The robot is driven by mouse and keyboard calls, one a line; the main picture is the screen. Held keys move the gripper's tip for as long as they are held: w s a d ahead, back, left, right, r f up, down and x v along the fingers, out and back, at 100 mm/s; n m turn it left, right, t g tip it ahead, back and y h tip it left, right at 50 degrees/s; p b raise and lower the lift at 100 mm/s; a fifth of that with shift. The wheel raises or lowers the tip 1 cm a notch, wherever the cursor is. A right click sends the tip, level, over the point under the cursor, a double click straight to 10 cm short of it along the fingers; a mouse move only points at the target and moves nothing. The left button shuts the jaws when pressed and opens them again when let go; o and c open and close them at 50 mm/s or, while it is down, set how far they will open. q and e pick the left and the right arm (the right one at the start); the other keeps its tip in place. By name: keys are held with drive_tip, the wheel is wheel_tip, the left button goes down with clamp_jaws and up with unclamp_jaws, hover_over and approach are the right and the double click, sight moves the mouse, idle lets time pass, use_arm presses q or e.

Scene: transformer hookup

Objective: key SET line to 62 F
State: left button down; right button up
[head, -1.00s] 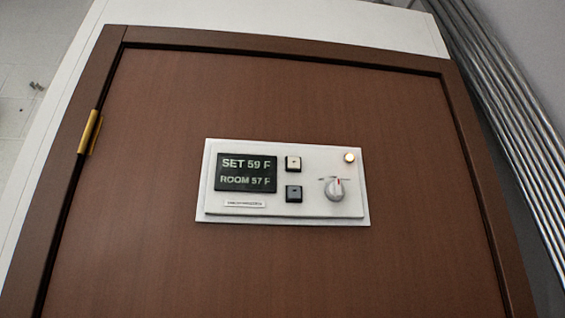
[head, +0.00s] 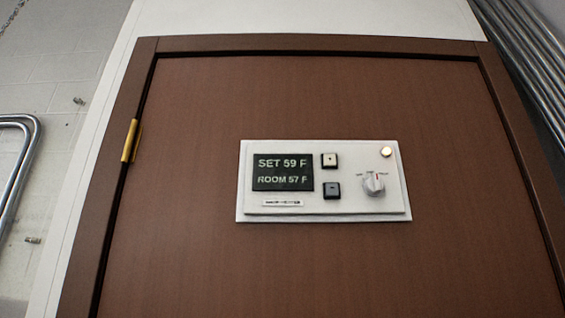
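A white thermostat panel (head: 340,207) is mounted on a brown door in the head view, right of the picture's middle. Its dark display (head: 283,173) reads SET 59 F above ROOM 57 F. Neither of my grippers is in view.
The brown door (head: 200,250) has a darker frame and a brass hinge (head: 130,140) at its left. Metal pipes run along the wall at the upper right, and a bent metal tube (head: 30,150) shows at the left edge. The area before the panel is clear.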

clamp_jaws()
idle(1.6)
